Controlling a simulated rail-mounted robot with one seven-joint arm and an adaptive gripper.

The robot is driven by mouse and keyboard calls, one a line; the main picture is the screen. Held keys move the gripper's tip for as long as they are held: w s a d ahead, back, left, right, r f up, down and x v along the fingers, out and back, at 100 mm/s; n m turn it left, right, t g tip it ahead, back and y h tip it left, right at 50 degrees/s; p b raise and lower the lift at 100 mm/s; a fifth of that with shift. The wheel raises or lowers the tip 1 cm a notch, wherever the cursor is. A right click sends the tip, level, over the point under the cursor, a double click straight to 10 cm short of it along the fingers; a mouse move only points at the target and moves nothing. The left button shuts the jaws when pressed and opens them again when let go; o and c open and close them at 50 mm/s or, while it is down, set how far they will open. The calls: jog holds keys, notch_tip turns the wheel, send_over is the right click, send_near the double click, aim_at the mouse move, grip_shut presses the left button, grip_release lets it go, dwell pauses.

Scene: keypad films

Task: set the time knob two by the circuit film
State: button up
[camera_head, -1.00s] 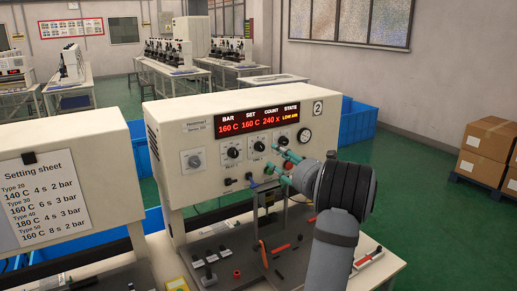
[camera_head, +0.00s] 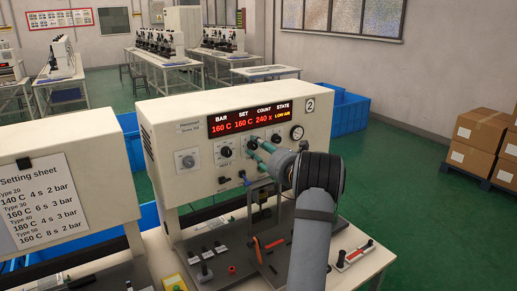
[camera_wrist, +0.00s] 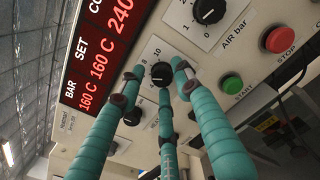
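The middle dial on machine 2, apparently the time knob (camera_head: 251,143), is black; it also shows in the wrist view (camera_wrist: 161,74), with 8 and 10 readable on its scale. My gripper (camera_head: 256,151) is right in front of it. In the wrist view its teal fingers (camera_wrist: 160,82) are spread around the knob with gaps visible; contact cannot be told. The pointer setting is too small to read. The setting sheet (camera_head: 42,200) on the left machine lists Types 20 to 50 with temperature, seconds and bar. I cannot identify the circuit film.
The air bar knob (camera_wrist: 208,10) and the green START (camera_wrist: 231,84) and red STOP (camera_wrist: 277,39) buttons are close to the right. Another dial (camera_head: 226,151) sits left. The display (camera_head: 247,120) reads 160 C, 160 C, 240 x, LOW AIR. A press and tools occupy the bench below.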

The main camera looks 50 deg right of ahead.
jog(key=shift+r, duration=0.1)
grip_shut()
jog(key=b, duration=0.1)
jog(key=n+b, duration=0.1)
jog(key=b, duration=0.1)
jog(key=shift+f, duration=0.25)
jog(key=shift+r+n+b, duration=0.2)
jog(key=shift+n+b, duration=0.6)
jog(key=shift+r, duration=0.2)
jog(key=shift+c, duration=0.4)
grip_release()
jog(key=o, duration=0.3)
jog(key=shift+s+f, duration=0.1)
